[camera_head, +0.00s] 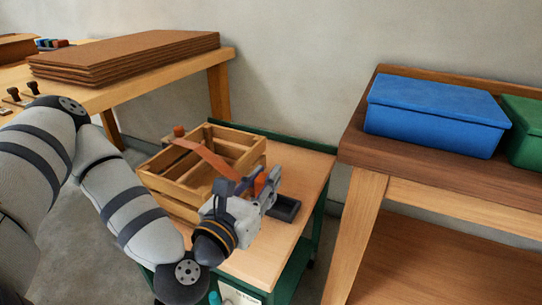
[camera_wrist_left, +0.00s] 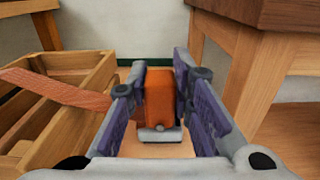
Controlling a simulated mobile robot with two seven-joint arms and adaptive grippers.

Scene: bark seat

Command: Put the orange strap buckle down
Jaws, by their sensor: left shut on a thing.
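My left gripper (camera_head: 262,187) is shut on the orange strap buckle (camera_wrist_left: 159,95), an orange block with a grey metal part at its lower end. The buckle (camera_head: 260,184) is partly hidden by the fingers in the head view. The gripper is over the green-framed wooden-topped table, at the crate's right front side. In the left wrist view the buckle sits upright between the two purple-padded fingers. I cannot tell whether it touches the surface below. My right gripper is not in view.
A slatted wooden crate (camera_head: 170,197) stands left of the gripper. A reddish-brown strap (camera_head: 205,153) slants across it towards the gripper; its near end is hidden. A small dark tray (camera_head: 288,208) lies right of the gripper. The front tabletop (camera_head: 262,268) is clear. A wooden bench (camera_head: 365,150) bears a blue box (camera_head: 432,118).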

